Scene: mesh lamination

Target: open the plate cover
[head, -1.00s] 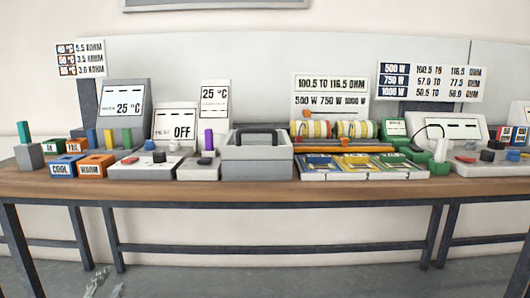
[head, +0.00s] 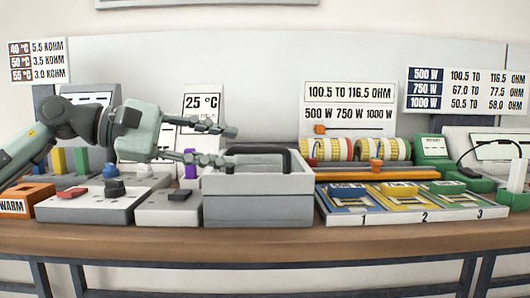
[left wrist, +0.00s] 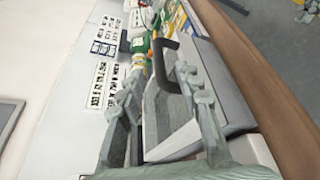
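The plate cover is the lid of a grey box (head: 258,210) at the middle of the bench, with a black bar handle (head: 287,160) on top. The lid lies level on the box and looks shut. It also shows in the left wrist view, with the black handle (left wrist: 165,63) beyond my fingers. My left gripper (head: 232,147) comes in from the left, above the box's left part. Its two fingers are spread apart with nothing between them, and the handle is just ahead of the fingertips. Whether the lower finger touches the handle or lid is unclear. My right gripper is out of view.
Left of the box are grey control blocks with red, black and blue knobs (head: 115,187). To the right is a tray with numbered slots (head: 410,212), behind it an orange bar (head: 390,176) and striped coils (head: 383,150). Sign boards (head: 349,108) stand behind.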

